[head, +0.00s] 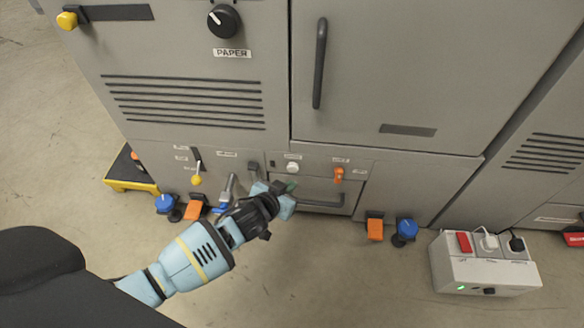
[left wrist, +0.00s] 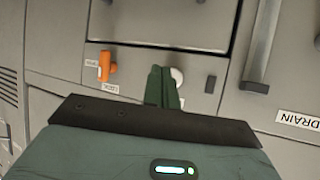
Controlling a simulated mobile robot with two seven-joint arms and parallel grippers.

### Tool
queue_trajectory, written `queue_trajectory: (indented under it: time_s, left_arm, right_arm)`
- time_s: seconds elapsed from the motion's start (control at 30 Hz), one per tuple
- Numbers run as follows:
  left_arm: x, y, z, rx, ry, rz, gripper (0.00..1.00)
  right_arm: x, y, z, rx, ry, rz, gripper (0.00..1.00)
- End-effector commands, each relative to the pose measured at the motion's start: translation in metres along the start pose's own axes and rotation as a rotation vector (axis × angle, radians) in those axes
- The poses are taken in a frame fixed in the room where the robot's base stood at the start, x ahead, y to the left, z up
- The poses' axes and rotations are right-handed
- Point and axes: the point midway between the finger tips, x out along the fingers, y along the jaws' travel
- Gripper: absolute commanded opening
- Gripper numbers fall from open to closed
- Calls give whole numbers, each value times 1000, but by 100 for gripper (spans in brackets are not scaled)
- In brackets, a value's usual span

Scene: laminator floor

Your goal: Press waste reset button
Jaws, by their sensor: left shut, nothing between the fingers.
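A round white button (head: 292,168) sits on the narrow grey panel above a low drawer (head: 318,197); its label is too small to read. It also shows in the left wrist view (left wrist: 177,76), just beside my fingertips and partly hidden by them. My left gripper (head: 290,186) is shut and empty, in front of the panel just below the button in the head view. Its green fingers (left wrist: 163,87) are together in the left wrist view. I cannot tell whether they touch the button. My right gripper is not in view.
An orange handle (head: 339,174) and a dark knob (head: 253,168) flank the button. Blue valve knobs (head: 407,228) and orange pedals (head: 375,229) stand low along the machine. A grey switch box (head: 483,265) is at the right.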

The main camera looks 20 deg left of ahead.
Motion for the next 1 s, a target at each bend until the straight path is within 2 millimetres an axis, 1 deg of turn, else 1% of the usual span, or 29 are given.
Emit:
queue_trajectory:
  time_s: [0.03,0.2,0.4,0.7,1.0]
  left_arm:
    - [-5,2,0,-1,0,0,0]
    - [-16,9,7,-2,1,1,0]
    - [-24,12,12,-1,0,-1,0]
    - [-24,12,13,0,0,-1,0]
    - [-24,12,13,0,1,-1,0]
  right_arm:
    - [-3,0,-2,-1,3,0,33]
    - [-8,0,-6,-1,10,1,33]
    - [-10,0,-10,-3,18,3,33]
    - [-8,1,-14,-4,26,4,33]
    - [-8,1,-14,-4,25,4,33]
